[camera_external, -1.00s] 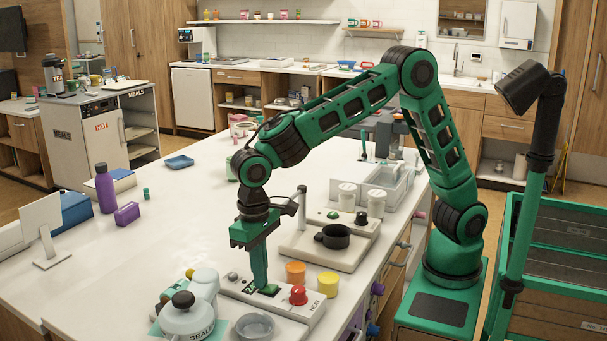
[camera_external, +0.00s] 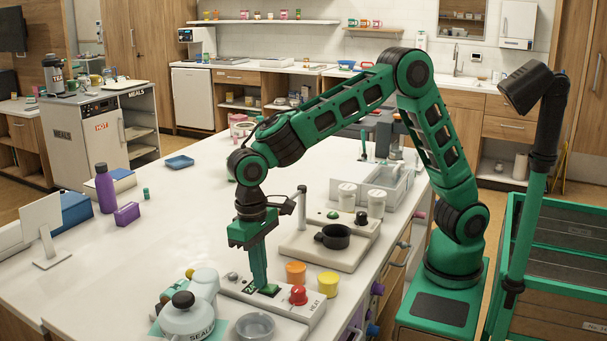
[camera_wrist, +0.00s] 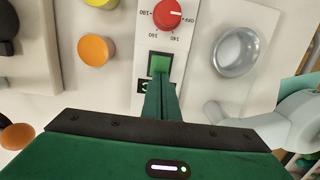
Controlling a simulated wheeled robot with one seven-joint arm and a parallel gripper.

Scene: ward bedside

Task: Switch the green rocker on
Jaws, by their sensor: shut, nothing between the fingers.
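The green rocker (camera_wrist: 158,64) sits in a dark frame on the pale panel of a heater unit (camera_external: 232,283), between a small display and a red dial (camera_wrist: 168,14). In the external view the rocker (camera_external: 268,289) shows just beside my fingertips. My gripper (camera_external: 262,285) is shut and empty, pointing down at the panel. In the wrist view the closed fingers (camera_wrist: 160,98) reach to the near edge of the rocker and cover part of the display. I cannot tell whether the tips touch the rocker, or which way it is tilted.
An orange cup (camera_external: 295,272) and a yellow cup (camera_external: 328,284) stand close behind the panel. A metal bowl (camera_external: 255,326) and a grey sealing device (camera_external: 190,315) are in front. A unit with a black pan (camera_external: 334,237) stands behind.

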